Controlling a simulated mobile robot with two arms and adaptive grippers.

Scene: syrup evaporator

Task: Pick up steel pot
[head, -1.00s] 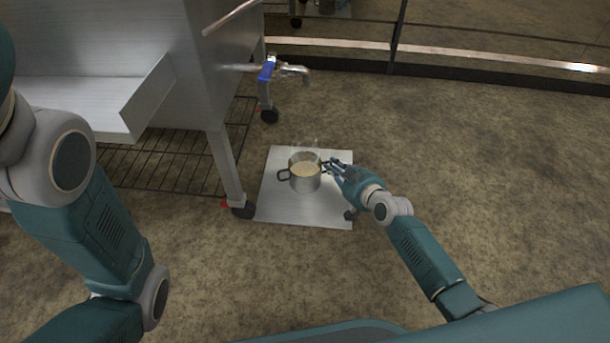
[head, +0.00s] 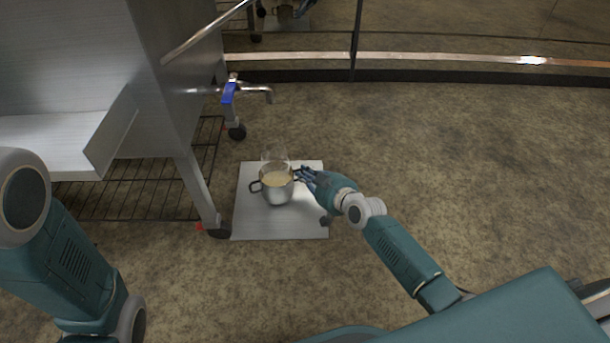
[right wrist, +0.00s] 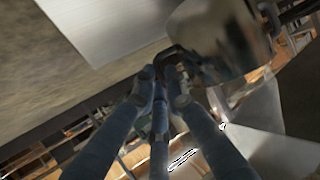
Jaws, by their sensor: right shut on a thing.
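The steel pot (head: 277,191) holds a pale tan liquid and has a loop handle on each side. In the head view it is over the pale square mat (head: 255,222); I cannot tell whether it touches the mat. My right gripper (head: 301,175) is shut on the pot's right handle. In the right wrist view the fingers (right wrist: 160,88) close around the dark handle beside the shiny pot (right wrist: 222,38). The fingers hide part of the handle. My left arm shows at the left of the head view, but its gripper is out of view.
The steel evaporator (head: 165,70) stands at the left, with its leg (head: 198,185) close beside the mat. A blue-handled tap (head: 229,92) sticks out above and behind the pot. A low metal rail (head: 430,58) runs along the back. The floor to the right is clear.

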